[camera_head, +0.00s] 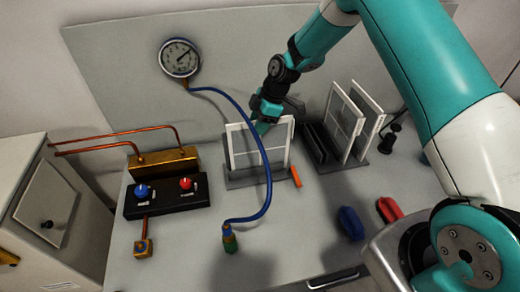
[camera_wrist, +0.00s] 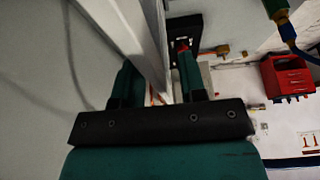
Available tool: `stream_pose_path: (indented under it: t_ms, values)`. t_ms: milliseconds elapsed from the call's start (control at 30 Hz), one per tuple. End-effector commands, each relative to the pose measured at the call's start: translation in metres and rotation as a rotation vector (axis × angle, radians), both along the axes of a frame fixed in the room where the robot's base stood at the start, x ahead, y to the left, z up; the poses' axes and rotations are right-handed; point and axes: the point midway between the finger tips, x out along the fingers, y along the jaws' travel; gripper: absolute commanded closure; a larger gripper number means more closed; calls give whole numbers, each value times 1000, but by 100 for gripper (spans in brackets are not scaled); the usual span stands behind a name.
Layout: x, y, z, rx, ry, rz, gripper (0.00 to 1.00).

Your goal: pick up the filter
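A white-framed filter panel (camera_head: 243,150) stands upright in a grey slotted base at the middle of the bench. My gripper (camera_head: 268,112) is at its top edge, coming down from above. In the wrist view, the white edge of the panel (camera_wrist: 150,50) runs between my two fingers (camera_wrist: 157,80). The fingers are spread apart, and a narrow gap shows beside the right finger. Contact on the left side is hard to tell. The panel's lower edge is hidden in the base.
Two more white-framed panels (camera_head: 366,128) stand in a dark rack to the right. A blue hose (camera_head: 262,150) hangs from the gauge (camera_head: 180,58) and passes in front of the filter. A control box (camera_head: 166,196) is at left; blue (camera_head: 351,223) and red (camera_head: 389,209) objects lie in front right.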

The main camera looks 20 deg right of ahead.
Motion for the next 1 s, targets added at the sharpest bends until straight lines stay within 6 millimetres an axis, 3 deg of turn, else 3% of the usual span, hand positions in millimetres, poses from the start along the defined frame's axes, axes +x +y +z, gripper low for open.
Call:
stream_pose_path:
  t_ms: [367,500,533,1000]
  values:
    - [0,0,-1,0,0,0,64]
    - [0,0,-1,0,0,0,96]
    - [0,0,-1,0,0,0,100]
    - [0,0,4,0,0,0,100]
